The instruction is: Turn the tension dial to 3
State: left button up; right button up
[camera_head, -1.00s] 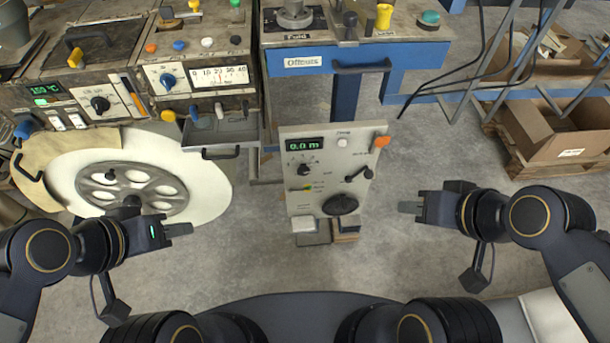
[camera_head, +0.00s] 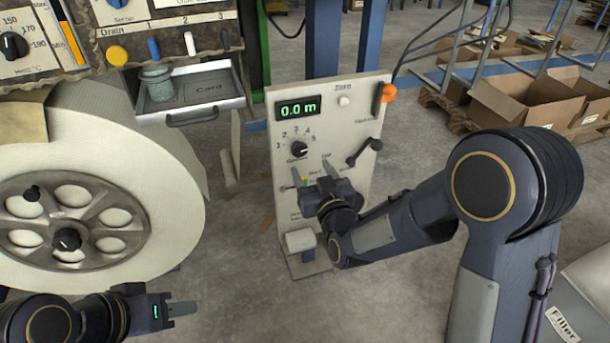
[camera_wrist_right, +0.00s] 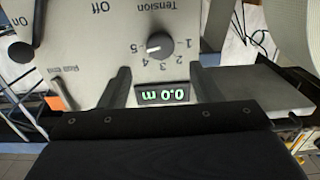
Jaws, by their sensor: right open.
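The tension dial (camera_head: 299,149) is a small black knob on the grey upright panel (camera_head: 352,118), below the green "0.0 m" display (camera_head: 297,109). In the right wrist view the dial (camera_wrist_right: 160,45) appears upside down, with numbers 1 to 5 around it. Its pale mark seems to point toward the 4–5 side; the exact number is hard to tell. My right gripper (camera_head: 322,184) is in front of the panel, below the dial. Its two fingers (camera_wrist_right: 161,88) are apart and empty, not touching the dial.
A large pale roll (camera_head: 165,165) and an open metal drawer (camera_head: 190,95) are to the left. Cardboard boxes (camera_head: 530,98) lie at the back right.

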aim_at(300, 150)
jog(key=b+x, duration=0.1)
jog(key=x, duration=0.6)
jog(key=shift+w+a, duration=0.15)
jog(key=shift+w, duration=0.25)
jog(key=c, duration=1)
